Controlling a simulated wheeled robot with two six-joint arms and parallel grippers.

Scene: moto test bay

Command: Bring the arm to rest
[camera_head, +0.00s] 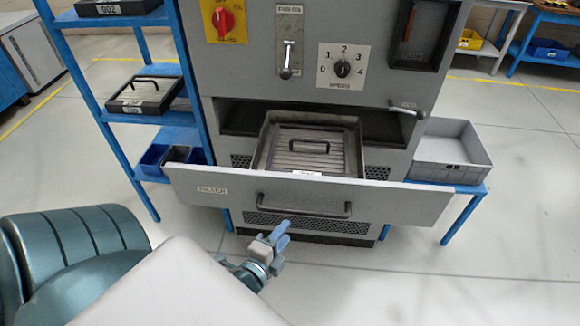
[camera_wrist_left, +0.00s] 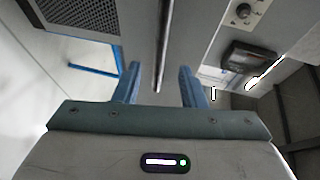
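My left gripper (camera_head: 277,240) is in front of the pulled-out filter drawer (camera_head: 400,204), low and near its handle (camera_head: 305,207). In the left wrist view my left gripper (camera_wrist_left: 160,85) has its two blue fingers apart. The dark handle bar (camera_wrist_left: 163,45) shows beyond and between the fingertips; nothing is seen held. In the head view a ribbed panel with a small handle (camera_head: 309,150) lies in the tray inside the drawer. My right gripper is not in either view.
The grey cabinet (camera_head: 255,62) carries a red knob (camera_head: 223,21), a lever and a speed dial (camera_head: 343,68). A blue shelf rack (camera_head: 75,83) stands at left. A grey bin (camera_head: 450,150) sits on a blue stand at right. The floor at right is clear.

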